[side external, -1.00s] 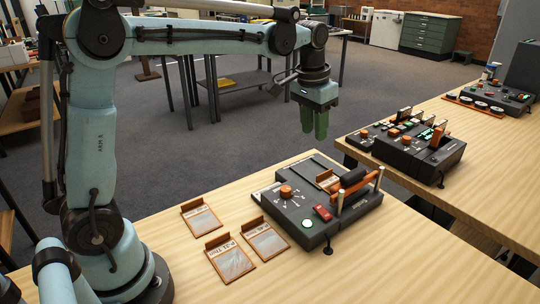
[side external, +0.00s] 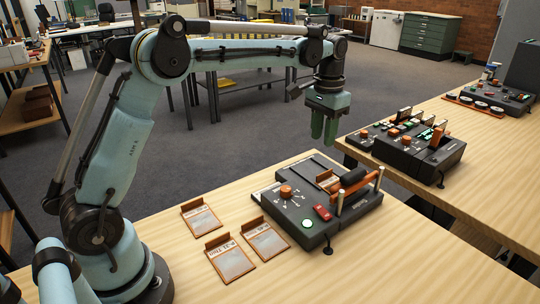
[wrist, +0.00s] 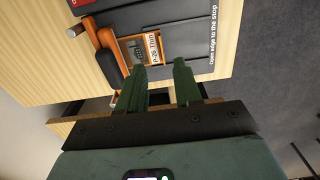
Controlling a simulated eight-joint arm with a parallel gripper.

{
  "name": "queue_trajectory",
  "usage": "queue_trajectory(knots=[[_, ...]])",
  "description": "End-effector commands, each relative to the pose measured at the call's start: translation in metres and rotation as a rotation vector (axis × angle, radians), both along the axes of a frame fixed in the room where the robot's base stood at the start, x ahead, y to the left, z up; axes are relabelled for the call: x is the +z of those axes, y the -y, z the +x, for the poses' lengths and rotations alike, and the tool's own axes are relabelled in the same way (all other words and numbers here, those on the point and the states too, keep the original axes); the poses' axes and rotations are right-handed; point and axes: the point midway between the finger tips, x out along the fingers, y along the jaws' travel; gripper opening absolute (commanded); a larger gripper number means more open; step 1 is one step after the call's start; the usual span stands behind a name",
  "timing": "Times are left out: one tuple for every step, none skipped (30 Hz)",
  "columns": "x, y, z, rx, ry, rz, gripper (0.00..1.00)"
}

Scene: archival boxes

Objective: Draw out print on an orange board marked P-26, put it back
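The print on an orange board marked P-26 Thin (wrist: 152,48) sits in the dark grey device on the near table. Its orange board also shows in the side view (side external: 328,181), partly behind the lever. The dark device (side external: 299,194) has an orange knob, a red switch, a green lit button and an orange lever with a black grip. My gripper (side external: 323,128) hangs fingers down in the air behind and above the device.
Other orange-edged boards, one at the back (side external: 201,218), one at right (side external: 265,240) and one in front (side external: 230,260), lie flat left of the device. A second table (side external: 470,184) at right carries another dark device (side external: 420,150). Bare table is in front.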

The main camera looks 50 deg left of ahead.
Motion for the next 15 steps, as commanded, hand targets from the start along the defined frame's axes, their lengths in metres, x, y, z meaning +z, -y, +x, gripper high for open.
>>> queue_trajectory(knots=[[-0.004, 0.000, 0.000, 0.000, 0.000, 0.000, 0.34], [-0.007, 0.000, 0.000, 0.000, 0.000, 0.000, 0.34], [-0.012, 0.000, 0.000, 0.000, 0.000, 0.000, 0.34], [-0.017, 0.000, 0.000, 0.000, 0.000, 0.000, 0.34], [-0.021, 0.000, 0.000, 0.000, 0.000, 0.000, 0.34], [-0.028, 0.000, 0.000, 0.000, 0.001, 0.000, 0.34], [-0.034, 0.000, 0.000, 0.000, 0.001, 0.000, 0.34], [-0.039, 0.000, 0.000, 0.000, 0.001, 0.000, 0.34], [-0.046, 0.000, 0.000, 0.000, 0.001, 0.000, 0.34], [-0.052, 0.000, 0.000, 0.000, 0.001, 0.000, 0.34], [-0.057, 0.000, 0.000, 0.000, 0.001, 0.000, 0.34], [-0.064, 0.000, 0.000, 0.000, 0.001, 0.000, 0.34], [-0.069, 0.000, 0.000, 0.000, 0.001, 0.000, 0.34], [-0.075, 0.000, 0.000, 0.000, 0.001, 0.000, 0.34], [-0.081, 0.000, 0.000, 0.000, 0.001, 0.000, 0.34]])
